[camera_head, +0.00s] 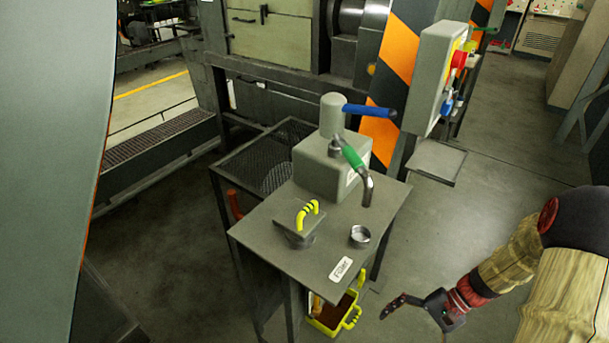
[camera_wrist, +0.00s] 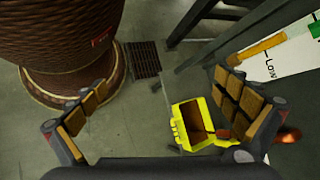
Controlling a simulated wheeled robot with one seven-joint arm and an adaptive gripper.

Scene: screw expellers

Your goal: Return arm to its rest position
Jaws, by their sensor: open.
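My gripper (camera_head: 418,311) is at the lower right in the head view, at the end of my arm. It is low over the floor, to the right of the grey filter table and apart from it. In the wrist view my gripper (camera_wrist: 160,80) has its two padded fingers spread wide at left and right. No object is between them. The yellow container (camera_wrist: 200,125) shows near the right finger in that view, beyond the gripper. My arm is bent and partly cut off by the right edge of the head view.
The grey table (camera_head: 285,235) carries a lidded opening with a yellow handle (camera_head: 307,212), a small cup (camera_head: 360,236) and a spout (camera_head: 367,190). The yellow container (camera_head: 335,315) is below it. A control box (camera_head: 440,75) stands behind. Floor at right (camera_head: 480,215) is clear.

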